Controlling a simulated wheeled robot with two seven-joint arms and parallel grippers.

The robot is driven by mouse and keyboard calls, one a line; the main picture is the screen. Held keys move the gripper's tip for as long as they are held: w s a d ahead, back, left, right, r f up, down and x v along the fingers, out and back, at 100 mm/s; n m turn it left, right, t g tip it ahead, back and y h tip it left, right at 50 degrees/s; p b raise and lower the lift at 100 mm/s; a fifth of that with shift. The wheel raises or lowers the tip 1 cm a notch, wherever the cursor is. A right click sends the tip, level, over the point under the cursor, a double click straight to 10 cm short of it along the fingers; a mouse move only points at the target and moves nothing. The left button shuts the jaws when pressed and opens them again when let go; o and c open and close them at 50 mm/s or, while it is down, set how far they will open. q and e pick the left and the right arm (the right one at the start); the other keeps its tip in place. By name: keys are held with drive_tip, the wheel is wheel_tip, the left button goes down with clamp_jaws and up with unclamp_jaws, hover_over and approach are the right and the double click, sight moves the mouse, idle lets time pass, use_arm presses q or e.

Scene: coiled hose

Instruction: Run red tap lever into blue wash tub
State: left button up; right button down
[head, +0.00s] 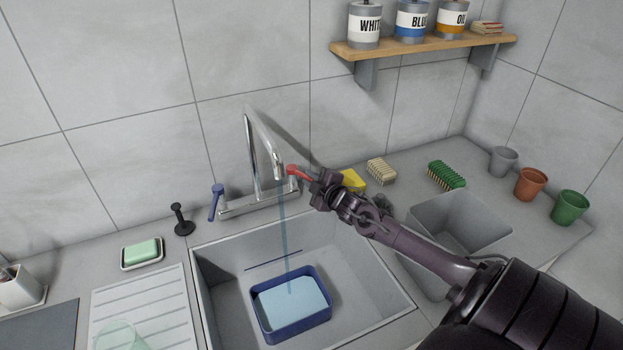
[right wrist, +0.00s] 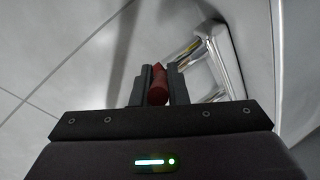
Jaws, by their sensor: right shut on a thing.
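The red tap lever (head: 299,171) is on the right side of the chrome tap (head: 262,150). My right gripper (head: 316,183) is shut on the lever's end. In the right wrist view the red lever (right wrist: 158,86) sits between the two dark fingers. The blue wash tub (head: 291,327) stands in the sink under the spout. A stream of water (head: 284,235) falls from the spout into the tub, and pale blue water covers the tub's inside. The blue tap lever (head: 216,202) stands at the tap's left end. My left gripper is out of view.
The grey sink (head: 222,300) surrounds the tub. A yellow sponge (head: 354,181), beige brush (head: 381,171) and green brush (head: 446,175) lie behind my right arm. A black plug (head: 181,219) and soap dish (head: 142,254) are left of the tap. A shelf (head: 430,47) with cans hangs above.

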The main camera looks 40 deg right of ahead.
drive_tip(key=shift+a+m+h, duration=0.4)
drive_tip(key=shift+s+a+m+g+h+p, duration=0.15)
drive_tip(key=shift+m+g+h+p, duration=0.15)
drive_tip(key=shift+m+h, duration=0.35)
drive_tip(key=c, duration=1.4)
unclamp_jaws()
drive_tip(key=shift+c, duration=0.2)
